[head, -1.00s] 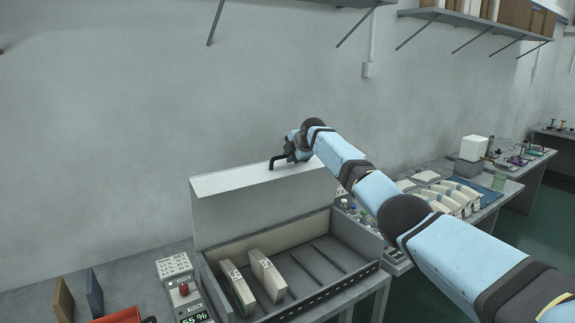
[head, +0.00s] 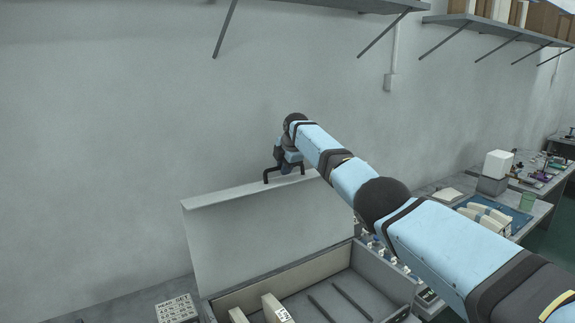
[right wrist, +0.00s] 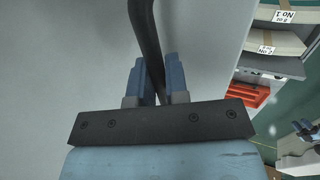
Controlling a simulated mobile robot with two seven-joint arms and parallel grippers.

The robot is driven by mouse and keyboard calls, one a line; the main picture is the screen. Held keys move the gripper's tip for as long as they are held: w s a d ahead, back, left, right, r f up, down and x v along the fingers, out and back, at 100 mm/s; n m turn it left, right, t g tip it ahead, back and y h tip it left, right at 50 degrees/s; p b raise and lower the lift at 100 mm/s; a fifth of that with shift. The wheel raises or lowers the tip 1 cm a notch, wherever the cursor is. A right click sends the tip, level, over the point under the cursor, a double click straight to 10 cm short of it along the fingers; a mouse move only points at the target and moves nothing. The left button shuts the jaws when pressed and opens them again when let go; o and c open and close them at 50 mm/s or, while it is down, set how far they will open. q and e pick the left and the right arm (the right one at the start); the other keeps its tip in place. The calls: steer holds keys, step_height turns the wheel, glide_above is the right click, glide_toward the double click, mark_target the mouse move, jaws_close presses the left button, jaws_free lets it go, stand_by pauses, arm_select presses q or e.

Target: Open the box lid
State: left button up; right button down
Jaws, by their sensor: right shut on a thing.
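The box lid (head: 245,225) is a pale panel that stands raised, close to upright, at the back of the grey box (head: 355,248) in the head view. A black handle (head: 266,174) is on the lid's top edge. My right gripper (head: 290,163) is shut on this handle. In the right wrist view the two blue fingers of my right gripper (right wrist: 158,82) are on either side of the dark handle bar (right wrist: 146,40). My left gripper does not show.
A plain grey wall (head: 120,120) is behind the lid. Shelf brackets (head: 378,35) are above. A side table to the right holds pale pieces (head: 485,215) and a white block (head: 498,163). A labelled panel (head: 177,308) is left of the box.

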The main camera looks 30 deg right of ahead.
steer(key=shift+f, duration=0.4)
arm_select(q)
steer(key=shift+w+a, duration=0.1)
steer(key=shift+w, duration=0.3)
arm_select(e)
steer(key=shift+a, duration=0.1)
steer(key=c, duration=1.3)
jaws_free()
steer(key=shift+o, duration=0.8)
steer(key=shift+w, duration=0.2)
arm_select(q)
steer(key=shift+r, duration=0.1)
